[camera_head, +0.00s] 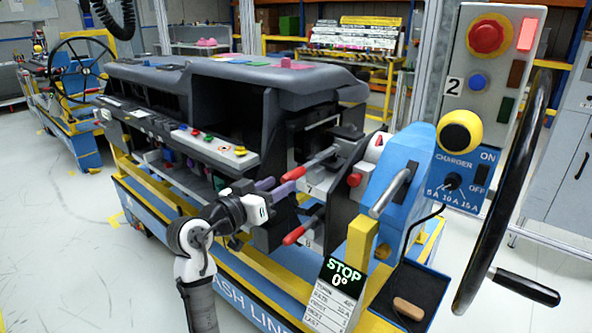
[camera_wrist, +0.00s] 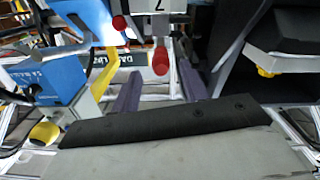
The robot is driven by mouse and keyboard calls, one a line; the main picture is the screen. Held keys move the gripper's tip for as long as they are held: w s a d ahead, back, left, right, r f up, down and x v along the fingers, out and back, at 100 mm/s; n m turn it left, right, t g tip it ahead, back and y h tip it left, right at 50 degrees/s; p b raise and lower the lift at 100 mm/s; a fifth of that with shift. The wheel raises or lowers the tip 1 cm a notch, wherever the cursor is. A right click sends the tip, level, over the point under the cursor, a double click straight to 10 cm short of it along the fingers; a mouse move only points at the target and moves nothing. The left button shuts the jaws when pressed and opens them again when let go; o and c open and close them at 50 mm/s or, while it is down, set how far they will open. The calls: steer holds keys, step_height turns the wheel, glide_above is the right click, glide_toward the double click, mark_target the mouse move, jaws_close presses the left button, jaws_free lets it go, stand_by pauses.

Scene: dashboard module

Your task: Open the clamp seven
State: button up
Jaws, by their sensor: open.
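Clamp seven has a red handle grip (camera_head: 297,173) that points toward my gripper, on the dark bracket at the module's right end. In the wrist view its red grip (camera_wrist: 160,62) hangs below a plate marked 7, centred in the gap between my fingers and apparently just beyond their tips. My gripper (camera_head: 277,186) is open and empty, with two purple fingers; they also show in the wrist view (camera_wrist: 160,84). I cannot tell whether either finger touches the grip. The clamp's far parts are partly hidden.
Below is another red-handled clamp (camera_head: 293,236), near a label 8. To the right stand a blue housing with a metal lever (camera_head: 388,195), a black handwheel (camera_head: 509,190) and a STOP sign (camera_head: 342,273). Open floor lies at left.

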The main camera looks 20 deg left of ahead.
mark_target(297, 174)
steer(key=p+x, duration=0.1)
steer(key=x, duration=0.6)
steer(key=shift+w, duration=0.3)
steer(key=shift+c, duration=0.4)
jaws_close()
